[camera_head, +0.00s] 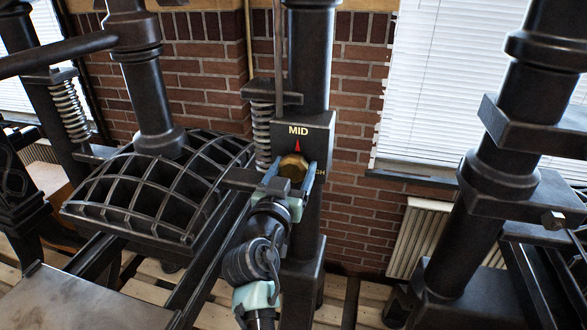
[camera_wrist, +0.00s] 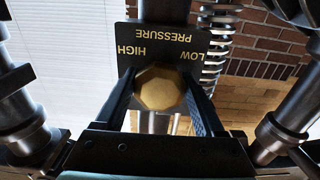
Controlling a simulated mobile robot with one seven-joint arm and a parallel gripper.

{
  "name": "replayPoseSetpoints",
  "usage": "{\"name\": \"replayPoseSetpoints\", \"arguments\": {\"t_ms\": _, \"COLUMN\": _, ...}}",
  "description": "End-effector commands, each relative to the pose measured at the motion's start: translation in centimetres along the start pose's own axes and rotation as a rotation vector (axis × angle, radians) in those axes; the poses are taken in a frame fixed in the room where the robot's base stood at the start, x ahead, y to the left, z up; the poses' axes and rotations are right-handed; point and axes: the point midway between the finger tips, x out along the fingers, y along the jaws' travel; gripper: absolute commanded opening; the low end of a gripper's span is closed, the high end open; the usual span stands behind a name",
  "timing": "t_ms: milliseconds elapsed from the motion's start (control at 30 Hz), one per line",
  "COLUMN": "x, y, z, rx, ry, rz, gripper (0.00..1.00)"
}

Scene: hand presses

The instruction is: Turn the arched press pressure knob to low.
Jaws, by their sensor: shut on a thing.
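The arched press (camera_head: 150,190) is black, with a ribbed, curved top piece left of its column. Its brass pressure knob (camera_head: 294,166) sits on a black dial plate (camera_head: 318,134) on the column. A red pointer above the knob points up at MID. My gripper (camera_head: 292,172) is shut on the knob, one finger on each side. In the wrist view the faceted knob (camera_wrist: 160,88) is between the two fingers (camera_wrist: 160,92). The plate (camera_wrist: 170,45) appears upside down there, with PRESSURE, HIGH and LOW readable. LOW is hidden in the head view, and MID is hidden in the wrist view.
Another black press (camera_head: 490,170) stands at the right, and a column with a spring (camera_head: 68,108) is at the left. A spring (camera_head: 262,130) stands close to the dial plate. A brick wall (camera_head: 350,130), window blinds (camera_head: 445,90) and a radiator (camera_head: 418,235) are behind.

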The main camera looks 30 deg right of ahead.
Motion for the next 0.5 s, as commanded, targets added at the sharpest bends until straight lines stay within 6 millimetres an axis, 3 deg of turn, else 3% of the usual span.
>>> {"name": "replayPoseSetpoints", "arguments": {"t_ms": 267, "x": -0.01, "y": 0.02, "z": 0.05, "rx": -0.062, "ry": 0.0, "rz": 0.0, "gripper": 0.15}}
{"name": "replayPoseSetpoints", "arguments": {"t_ms": 500, "x": -0.01, "y": 0.09, "z": 0.05, "rx": -0.226, "ry": 0.0, "rz": 0.0, "gripper": 0.15}}
